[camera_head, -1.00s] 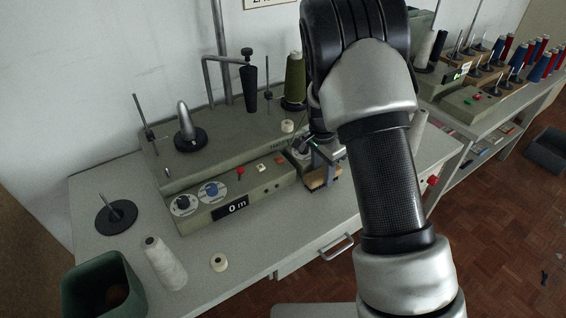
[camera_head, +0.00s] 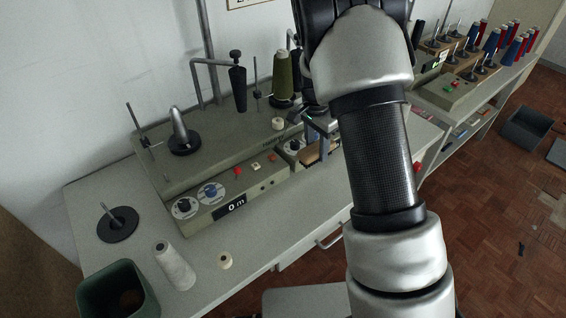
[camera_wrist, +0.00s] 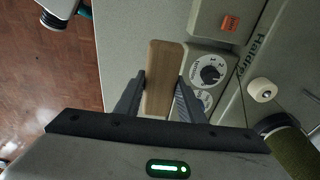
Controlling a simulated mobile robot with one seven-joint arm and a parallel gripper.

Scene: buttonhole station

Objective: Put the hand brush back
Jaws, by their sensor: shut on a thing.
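My gripper (camera_wrist: 160,90) is shut on the hand brush (camera_wrist: 164,62), with one finger on each side of its flat wooden body. The brush's bristles are hidden in the wrist view. In the head view the brown brush (camera_head: 314,154) shows below my gripper (camera_head: 318,128), in front of the right part of the grey-green winding machine (camera_head: 225,160). My arm partly covers this spot. I cannot tell how far the brush is above the grey table (camera_head: 235,262).
A machine dial (camera_wrist: 209,71) is close right of the brush in the wrist view. On the table are a white thread cone (camera_head: 174,266), a small spool (camera_head: 225,260), a black spindle base (camera_head: 117,224) and a green bin (camera_head: 118,292). The table's front strip is mostly clear.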

